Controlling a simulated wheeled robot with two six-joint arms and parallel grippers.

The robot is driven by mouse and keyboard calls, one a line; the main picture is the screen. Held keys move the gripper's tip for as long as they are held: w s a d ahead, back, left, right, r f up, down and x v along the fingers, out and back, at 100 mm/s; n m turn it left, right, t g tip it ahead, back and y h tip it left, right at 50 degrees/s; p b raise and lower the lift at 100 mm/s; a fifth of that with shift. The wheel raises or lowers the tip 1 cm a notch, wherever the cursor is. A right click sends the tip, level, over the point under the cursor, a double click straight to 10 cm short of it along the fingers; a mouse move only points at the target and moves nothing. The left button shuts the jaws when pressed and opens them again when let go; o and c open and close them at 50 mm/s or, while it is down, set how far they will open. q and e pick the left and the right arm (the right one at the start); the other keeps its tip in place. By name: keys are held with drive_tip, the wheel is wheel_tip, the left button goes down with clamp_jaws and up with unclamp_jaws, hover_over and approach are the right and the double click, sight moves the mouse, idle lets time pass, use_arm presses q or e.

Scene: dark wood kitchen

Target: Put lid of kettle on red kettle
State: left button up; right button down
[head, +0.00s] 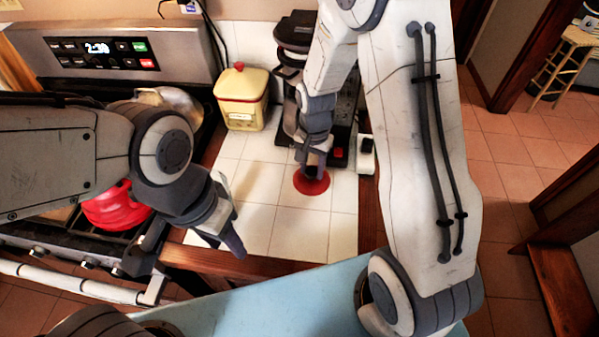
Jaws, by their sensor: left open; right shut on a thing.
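The red kettle (115,210) sits on the stove at the left, partly hidden behind my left arm. The red round lid (312,187) is at the white tiled counter, right of the kettle. My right gripper (312,168) points down and is shut on the top of the lid. I cannot tell whether the lid rests on the tiles or is just above them. My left gripper (228,222) is open and empty over the counter's front left part, between the kettle and the lid. The kettle's top opening is hidden by my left arm.
A yellow canister with a red lid (241,97) stands at the back of the counter. A black coffee machine (295,45) stands behind my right gripper. A metal pot (172,102) is at the back of the stove. The counter's middle tiles are clear.

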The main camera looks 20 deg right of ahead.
sight(301, 175)
drive_tip(key=shift+w+a+f, duration=0.85)
drive_tip(key=shift+w+a, duration=0.05)
drive_tip(key=shift+a, duration=0.25)
wheel_tip(301, 175, down, 4)
drive_tip(key=shift+r+p, duration=0.1)
drive_tip(key=shift+p, duration=0.85)
drive_tip(key=shift+f, duration=0.2)
drive_tip(key=shift+f, duration=0.15)
drive_tip(key=shift+c, duration=2.1)
unclamp_jaws()
